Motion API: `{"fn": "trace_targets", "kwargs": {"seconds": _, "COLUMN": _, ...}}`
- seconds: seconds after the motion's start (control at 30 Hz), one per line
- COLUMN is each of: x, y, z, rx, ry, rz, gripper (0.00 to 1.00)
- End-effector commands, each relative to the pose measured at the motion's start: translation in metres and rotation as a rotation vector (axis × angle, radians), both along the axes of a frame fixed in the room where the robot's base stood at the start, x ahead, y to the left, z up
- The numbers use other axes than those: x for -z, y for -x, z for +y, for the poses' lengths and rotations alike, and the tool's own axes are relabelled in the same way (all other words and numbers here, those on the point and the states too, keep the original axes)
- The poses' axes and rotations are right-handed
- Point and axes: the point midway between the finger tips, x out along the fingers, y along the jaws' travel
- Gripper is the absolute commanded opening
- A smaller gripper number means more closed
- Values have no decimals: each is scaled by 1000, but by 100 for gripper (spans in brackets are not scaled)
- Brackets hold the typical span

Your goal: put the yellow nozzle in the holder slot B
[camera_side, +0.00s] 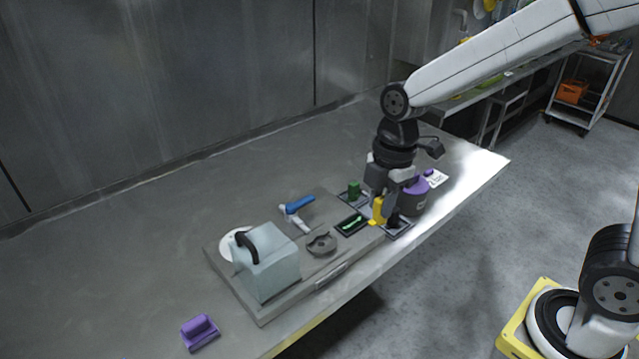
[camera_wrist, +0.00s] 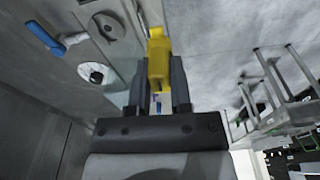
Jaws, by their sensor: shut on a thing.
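The yellow nozzle (camera_side: 377,212) is between the fingers of my gripper (camera_side: 384,198) in the side view, low over the right end of the grey work board. The wrist view shows the nozzle (camera_wrist: 158,58) gripped between both fingertips (camera_wrist: 159,82), its narrow end pointing away from the wrist. My gripper is shut on it. Holder slots with dark frames lie around it: one at the right (camera_side: 399,228) partly under my gripper, one with a green-marked insert (camera_side: 350,225), and one behind with a green block (camera_side: 354,189). I cannot read which is slot B, nor tell whether the nozzle touches a slot.
On the board are a blue-handled white part (camera_side: 297,209), a grey round part (camera_side: 321,244) and a translucent box (camera_side: 268,265). A purple block (camera_side: 200,331) lies front left.

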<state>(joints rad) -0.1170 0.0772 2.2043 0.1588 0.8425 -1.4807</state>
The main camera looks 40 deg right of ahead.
Motion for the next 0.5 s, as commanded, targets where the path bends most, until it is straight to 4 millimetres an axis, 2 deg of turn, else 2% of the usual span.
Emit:
{"fn": "trace_targets", "kwargs": {"seconds": 0.27, "x": 19, "y": -51, "z": -37, "rx": 148, "ry": 1, "rz": 3, "gripper": 0}}
{"fn": "trace_targets", "kwargs": {"seconds": 0.5, "x": 42, "y": -91, "z": -80, "rx": 283, "ry": 1, "rz": 3, "gripper": 0}}
